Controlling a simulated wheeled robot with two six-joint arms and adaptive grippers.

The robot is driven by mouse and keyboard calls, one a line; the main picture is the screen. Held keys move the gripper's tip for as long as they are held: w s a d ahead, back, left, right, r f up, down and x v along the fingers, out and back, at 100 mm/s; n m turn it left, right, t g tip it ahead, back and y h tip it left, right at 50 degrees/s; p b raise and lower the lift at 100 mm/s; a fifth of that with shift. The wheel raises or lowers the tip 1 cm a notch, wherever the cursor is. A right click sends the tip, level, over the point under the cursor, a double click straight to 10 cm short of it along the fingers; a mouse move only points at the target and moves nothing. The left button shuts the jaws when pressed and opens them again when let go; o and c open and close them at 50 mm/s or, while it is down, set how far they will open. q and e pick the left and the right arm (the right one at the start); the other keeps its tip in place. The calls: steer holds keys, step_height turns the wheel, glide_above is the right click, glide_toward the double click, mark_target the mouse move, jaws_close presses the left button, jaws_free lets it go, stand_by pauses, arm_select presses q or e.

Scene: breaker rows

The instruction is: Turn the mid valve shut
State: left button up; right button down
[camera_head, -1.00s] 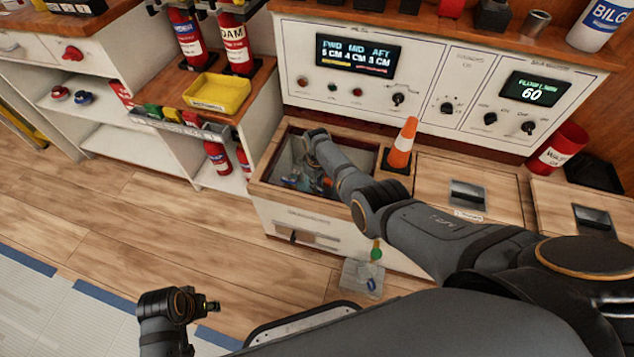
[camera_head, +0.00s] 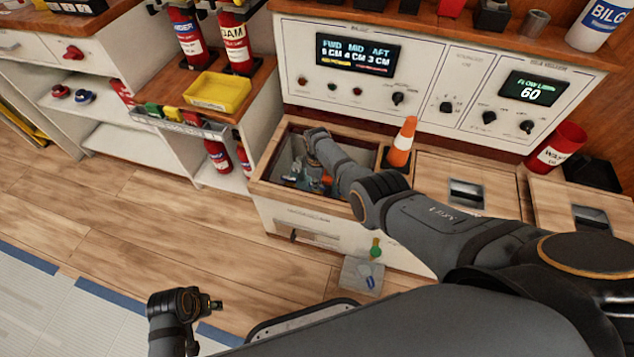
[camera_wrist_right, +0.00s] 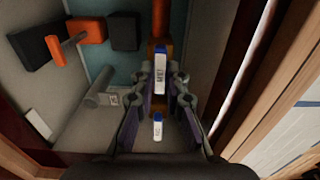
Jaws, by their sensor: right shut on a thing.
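My right arm reaches down into the open bilge box (camera_head: 262,172), and its gripper (camera_wrist_right: 163,78) is inside. In the right wrist view the fingers are shut on an orange-brown valve handle (camera_wrist_right: 160,24), which I take for the mid valve. A blue-and-white tag (camera_wrist_right: 160,76) shows between the fingers; its print is too small to read surely. A second orange handle (camera_wrist_right: 75,42) with dark blocks sits at the upper left, apart from the fingers. My left gripper (camera_head: 216,305) is low over the floor, away from the box; its fingers are too small to judge.
A yellow tray (camera_head: 218,93) is on the shelf to the left. The box walls closely surround the right gripper.

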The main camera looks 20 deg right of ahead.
steer(key=c, duration=1.4)
jaws_free()
steer(key=shift+o, duration=0.2)
steer(key=shift+r, duration=0.1)
step_height(320, 180, up, 12)
